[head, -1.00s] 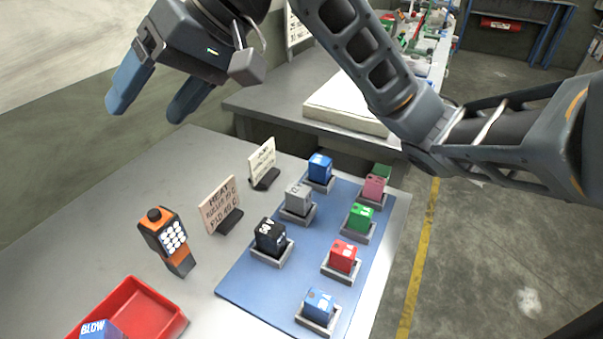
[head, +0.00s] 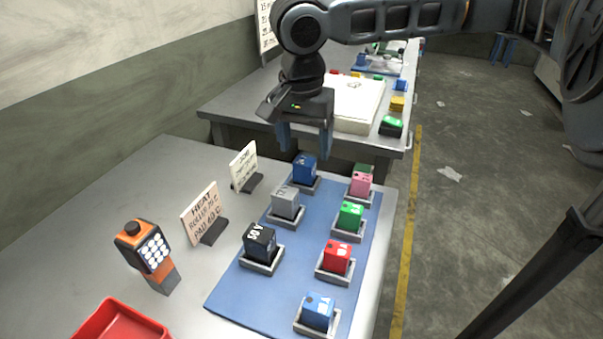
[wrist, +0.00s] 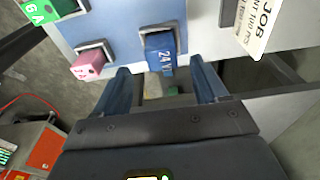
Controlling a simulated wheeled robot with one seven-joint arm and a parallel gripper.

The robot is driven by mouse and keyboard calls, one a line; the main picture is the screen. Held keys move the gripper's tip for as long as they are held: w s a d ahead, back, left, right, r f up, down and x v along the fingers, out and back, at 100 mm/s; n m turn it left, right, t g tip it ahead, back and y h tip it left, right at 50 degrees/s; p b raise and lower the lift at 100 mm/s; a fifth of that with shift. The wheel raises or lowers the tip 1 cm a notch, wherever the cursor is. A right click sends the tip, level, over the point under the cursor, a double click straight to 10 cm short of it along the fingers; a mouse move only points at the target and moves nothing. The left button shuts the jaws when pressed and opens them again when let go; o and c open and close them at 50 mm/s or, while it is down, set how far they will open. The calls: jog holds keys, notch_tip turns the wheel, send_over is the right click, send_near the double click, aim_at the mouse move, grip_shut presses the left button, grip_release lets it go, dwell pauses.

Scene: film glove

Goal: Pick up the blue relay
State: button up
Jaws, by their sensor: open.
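A dark blue relay (head: 304,168) sits upright in a grey socket at the far left corner of the blue mat (head: 310,225). It also shows in the wrist view (wrist: 161,52), with "24 V" lettering, just beyond and between the fingertips. A lighter blue relay (head: 318,311) sits in a socket at the mat's near end. My gripper (head: 304,148) is open and empty, pointing down above the dark blue relay. Its two blue fingers (wrist: 160,78) are apart in the wrist view, and I see no contact with the relay.
Pink (head: 361,183), green (head: 350,215), red (head: 337,257), grey (head: 285,202) and black (head: 259,242) blocks stand in sockets on the mat. Left are two sign cards (head: 204,213), an orange keypad device (head: 146,252) and a red tray (head: 122,322). A second bench is behind.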

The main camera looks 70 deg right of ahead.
aim_at(304, 161)
jog(key=f, duration=0.5)
jog(key=shift+d+f, duration=0.35)
jog(key=shift+w, duration=0.1)
jog(key=shift+c, duration=0.3)
jog(key=c, duration=1)
jog(key=shift+r, duration=0.1)
